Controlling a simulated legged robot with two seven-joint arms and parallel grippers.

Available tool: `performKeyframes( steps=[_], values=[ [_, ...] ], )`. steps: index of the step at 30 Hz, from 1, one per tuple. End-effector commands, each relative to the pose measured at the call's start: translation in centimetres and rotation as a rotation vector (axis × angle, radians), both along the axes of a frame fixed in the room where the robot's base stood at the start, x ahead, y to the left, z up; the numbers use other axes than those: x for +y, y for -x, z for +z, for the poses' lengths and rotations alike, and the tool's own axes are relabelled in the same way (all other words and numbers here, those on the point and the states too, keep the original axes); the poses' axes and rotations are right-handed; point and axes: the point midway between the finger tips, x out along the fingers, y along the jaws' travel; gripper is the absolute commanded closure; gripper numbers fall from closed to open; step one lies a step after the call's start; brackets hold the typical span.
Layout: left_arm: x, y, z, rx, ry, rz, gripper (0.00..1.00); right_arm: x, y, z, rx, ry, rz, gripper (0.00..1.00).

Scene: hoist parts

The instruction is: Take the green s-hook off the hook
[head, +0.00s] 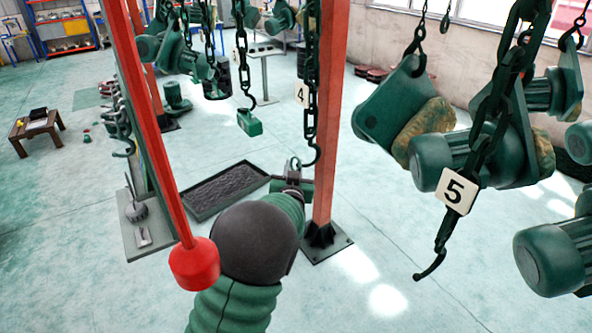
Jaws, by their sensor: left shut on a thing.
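A dark chain (311,85) with a number 4 tag (301,94) hangs in front of a red post and ends in a dark hook (316,155). My left gripper (292,172) is at this hook, with my green arm reaching up from below. It is shut on a small green piece (307,190), which I take to be the green s-hook. Most of the piece is hidden by the gripper and arm, so its shape is unclear. I cannot tell whether it still touches the hook. My right gripper is not in view.
A red post (332,120) stands just behind the chain. A red rod with a red end (194,262) hangs close at left. A second chain with a number 5 tag (457,190) and green motors (455,158) fill the right. A black tray (225,188) lies on the floor.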

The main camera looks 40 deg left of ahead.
Motion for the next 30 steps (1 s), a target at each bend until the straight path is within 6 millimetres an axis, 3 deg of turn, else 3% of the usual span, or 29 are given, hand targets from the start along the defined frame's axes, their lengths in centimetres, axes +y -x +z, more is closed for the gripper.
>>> performKeyframes(
  steps=[17, 30],
  values=[
    [0.6, 1.3, 0.3, -0.03, 0.01, 0.0, 1.0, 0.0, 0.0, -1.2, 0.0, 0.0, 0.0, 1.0],
    [2.9, 6.9, -1.0, -0.03, 0.011, 0.002, 1.0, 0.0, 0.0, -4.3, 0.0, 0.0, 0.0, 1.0]
  ],
)
